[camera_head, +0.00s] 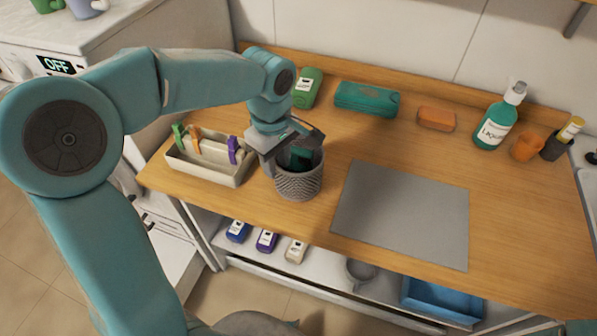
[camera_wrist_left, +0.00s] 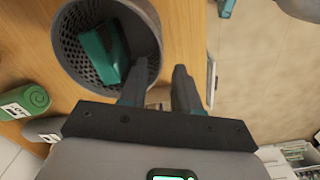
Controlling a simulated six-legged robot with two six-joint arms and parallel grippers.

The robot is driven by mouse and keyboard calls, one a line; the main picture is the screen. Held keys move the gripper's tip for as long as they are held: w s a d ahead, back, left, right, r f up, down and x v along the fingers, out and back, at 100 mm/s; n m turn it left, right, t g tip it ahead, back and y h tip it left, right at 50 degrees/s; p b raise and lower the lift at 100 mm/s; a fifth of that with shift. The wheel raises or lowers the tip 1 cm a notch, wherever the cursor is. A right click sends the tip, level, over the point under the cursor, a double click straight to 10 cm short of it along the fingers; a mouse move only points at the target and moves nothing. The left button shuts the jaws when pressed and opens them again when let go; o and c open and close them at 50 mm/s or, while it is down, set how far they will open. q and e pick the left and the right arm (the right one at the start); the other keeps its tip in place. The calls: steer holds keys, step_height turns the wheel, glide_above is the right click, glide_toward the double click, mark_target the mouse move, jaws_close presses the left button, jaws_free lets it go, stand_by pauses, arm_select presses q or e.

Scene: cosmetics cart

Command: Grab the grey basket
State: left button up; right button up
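The grey basket (camera_head: 298,185) is a round, textured cup standing upright on the wooden counter, left of the grey mat. In the left wrist view the basket (camera_wrist_left: 73,48) shows from above, with perforated walls and a teal item (camera_wrist_left: 104,52) inside. My left gripper (camera_head: 306,138) is over the basket's rim in the head view and hides part of its opening. In the left wrist view my left gripper (camera_wrist_left: 160,82) has its two dark fingers apart, near the rim. One finger overlaps the rim and the other is outside it. I cannot tell whether either touches. My right gripper is not in view.
A beige tray (camera_head: 208,172) with coloured clips stands just left of the basket. The grey mat (camera_head: 400,212) is bare. A soap bottle (camera_head: 497,120) and orange cup (camera_head: 526,147) stand at the right.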

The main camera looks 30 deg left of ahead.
mark_target(280, 186)
arm_select(q)
step_height(280, 186, down, 6)
steer(key=shift+w+f+p, duration=0.1)
steer(key=shift+w+p, duration=0.05)
steer(key=shift+p, duration=0.2)
steer(key=shift+d, duration=0.1)
steer(key=shift+s, duration=0.2)
steer(key=shift+c, duration=0.4)
steer(key=shift+w, duration=0.15)
jaws_close()
